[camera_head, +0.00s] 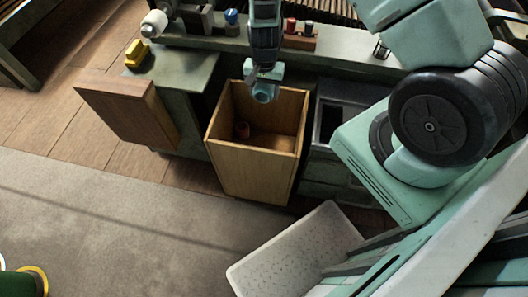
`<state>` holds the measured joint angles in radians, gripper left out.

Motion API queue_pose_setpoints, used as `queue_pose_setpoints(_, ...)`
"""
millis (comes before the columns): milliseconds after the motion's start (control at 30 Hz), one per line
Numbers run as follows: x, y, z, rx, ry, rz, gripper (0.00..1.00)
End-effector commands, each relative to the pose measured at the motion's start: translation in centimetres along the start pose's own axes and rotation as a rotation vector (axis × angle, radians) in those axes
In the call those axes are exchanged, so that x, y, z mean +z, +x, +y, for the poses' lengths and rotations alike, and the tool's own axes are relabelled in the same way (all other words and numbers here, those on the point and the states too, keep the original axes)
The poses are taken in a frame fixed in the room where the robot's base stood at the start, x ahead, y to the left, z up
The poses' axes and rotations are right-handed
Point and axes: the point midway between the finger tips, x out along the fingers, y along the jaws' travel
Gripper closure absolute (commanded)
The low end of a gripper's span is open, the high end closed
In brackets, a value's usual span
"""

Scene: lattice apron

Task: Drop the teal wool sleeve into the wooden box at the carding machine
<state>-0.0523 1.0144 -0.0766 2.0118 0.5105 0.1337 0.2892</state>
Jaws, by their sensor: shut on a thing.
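The wooden box (250,174) stands open-topped in the middle of the view, against the machine's front. My gripper (265,78) reaches down from above and is shut on the sleeve. The sleeve hides part of the box's back wall. Its exact height against the rim is hard to tell.
A brown wooden panel or case (128,108) stands left of the box, near a yellow object (138,54). A dark bin (332,120) is on the right. A pale perforated tray (300,248) lies in front. Blue (231,17) and red (291,25) spools stand behind.

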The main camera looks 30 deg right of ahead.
Motion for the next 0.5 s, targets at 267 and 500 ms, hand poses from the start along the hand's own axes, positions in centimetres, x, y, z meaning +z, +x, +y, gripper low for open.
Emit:
queue_pose_setpoints(267, 0.0, 1.8, 0.0, 0.0, 0.007, 0.0, 0.52)
queue_pose_setpoints(500, 0.0, 4.7, 0.0, 0.0, 0.005, 0.0, 0.52)
